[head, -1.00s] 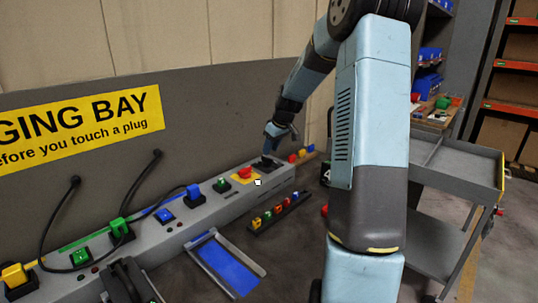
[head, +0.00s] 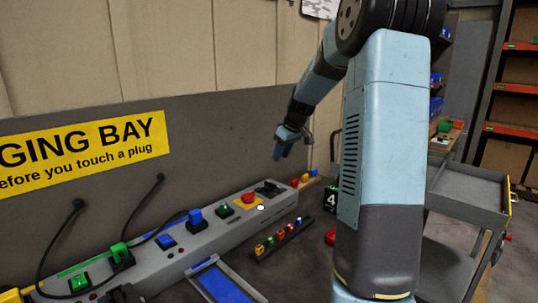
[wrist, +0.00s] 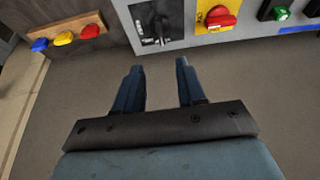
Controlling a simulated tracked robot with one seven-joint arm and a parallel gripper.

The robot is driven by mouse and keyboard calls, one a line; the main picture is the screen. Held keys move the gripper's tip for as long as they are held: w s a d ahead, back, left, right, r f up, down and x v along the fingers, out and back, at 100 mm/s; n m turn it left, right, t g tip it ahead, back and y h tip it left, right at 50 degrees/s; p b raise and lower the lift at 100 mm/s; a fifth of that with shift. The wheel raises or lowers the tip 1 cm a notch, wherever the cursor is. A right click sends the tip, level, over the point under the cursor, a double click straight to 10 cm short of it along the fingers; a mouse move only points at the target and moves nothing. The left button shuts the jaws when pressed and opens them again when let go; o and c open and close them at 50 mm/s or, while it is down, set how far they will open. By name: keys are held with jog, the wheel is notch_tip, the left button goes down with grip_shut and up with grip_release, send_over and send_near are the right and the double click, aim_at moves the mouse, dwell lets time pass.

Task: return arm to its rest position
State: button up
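My gripper (head: 285,147) hangs in the air above the right end of the grey charging panel (head: 215,235) in the head view, with my arm bent over from the right. In the wrist view my gripper (wrist: 161,72) shows two blue fingers apart, with nothing between them.
A wooden strip (wrist: 70,40) with blue, yellow and red pieces is at the panel's end. A dark rack (head: 282,240) with small coloured pieces and a blue tray (head: 222,284) lie in front. A grey cart (head: 470,190) stands at the right. Cables with plugs are at the left.

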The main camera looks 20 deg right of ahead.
jog(key=s+a+r+m+h, duration=0.1)
jog(key=s+a+r, duration=0.3)
jog(key=s+a, duration=0.4)
jog(key=s+a+r+m+h, duration=0.1)
jog(key=s+a+r, duration=0.4)
jog(key=s, duration=0.5)
jog(key=s+a+f+m, duration=0.1)
jog(key=s+a, duration=0.1)
jog(key=s, duration=0.7)
jog(key=s+a+f+m+t, duration=0.1)
jog(key=s+a, duration=0.1)
jog(key=s, duration=0.7)
jog(key=shift+s+a+m+t, duration=0.3)
jog(key=shift+s, duration=0.1)
jog(key=shift+f, duration=0.1)
